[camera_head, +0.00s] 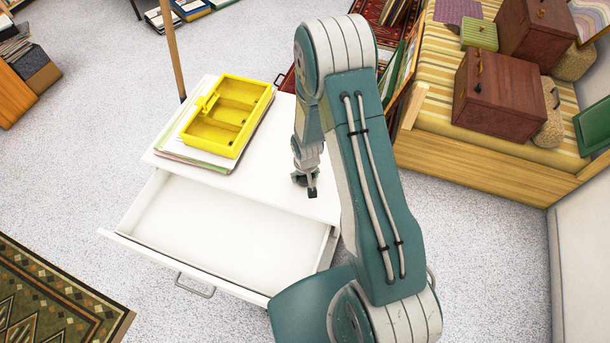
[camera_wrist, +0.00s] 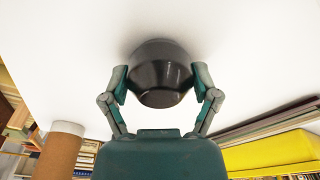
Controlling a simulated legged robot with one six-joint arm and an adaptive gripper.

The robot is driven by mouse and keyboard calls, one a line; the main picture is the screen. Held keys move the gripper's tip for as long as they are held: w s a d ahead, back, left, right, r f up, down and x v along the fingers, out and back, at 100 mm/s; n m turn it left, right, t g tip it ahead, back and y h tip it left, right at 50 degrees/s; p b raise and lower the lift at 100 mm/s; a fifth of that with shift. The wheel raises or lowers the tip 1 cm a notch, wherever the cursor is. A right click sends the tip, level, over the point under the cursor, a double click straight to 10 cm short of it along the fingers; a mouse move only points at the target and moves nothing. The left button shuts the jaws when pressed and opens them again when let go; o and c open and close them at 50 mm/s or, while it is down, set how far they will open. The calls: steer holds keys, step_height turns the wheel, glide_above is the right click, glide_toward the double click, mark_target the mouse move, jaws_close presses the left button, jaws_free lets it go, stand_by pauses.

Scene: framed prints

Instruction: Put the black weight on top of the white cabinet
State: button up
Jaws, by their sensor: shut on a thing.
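The black weight (camera_wrist: 160,72) is round and dark, between the two fingers of my gripper (camera_wrist: 160,82) in the wrist view. My gripper is shut on it, with a finger against each side. In the head view my gripper (camera_head: 310,188) is over the right part of the white cabinet top (camera_head: 285,150), and the weight is mostly hidden by the arm. The weight is very close to the white top; I cannot tell for sure whether it touches. The cabinet's drawer (camera_head: 225,235) is pulled open and looks empty.
A yellow tray (camera_head: 213,132) sits on a stack of papers or folders (camera_head: 185,155) on the cabinet's left part. A wooden pole (camera_head: 174,50) stands behind. A striped bench (camera_head: 450,110) with brown boxes (camera_head: 496,93) is at right. A patterned rug (camera_head: 50,300) lies lower left.

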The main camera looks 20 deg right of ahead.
steer(key=o, duration=1.1)
steer(key=shift+o, duration=0.2)
step_height(320, 180, up, 12)
steer(key=s, duration=0.1)
step_height(320, 180, up, 18)
steer(key=t, duration=0.2)
glide_above(306, 177)
steer(key=s, duration=0.5)
steer(key=s+r+t, duration=0.2)
steer(key=s+r, duration=1)
steer(key=s, duration=0.2)
steer(key=shift+s+n, duration=0.3)
steer(key=shift+s, duration=0.1)
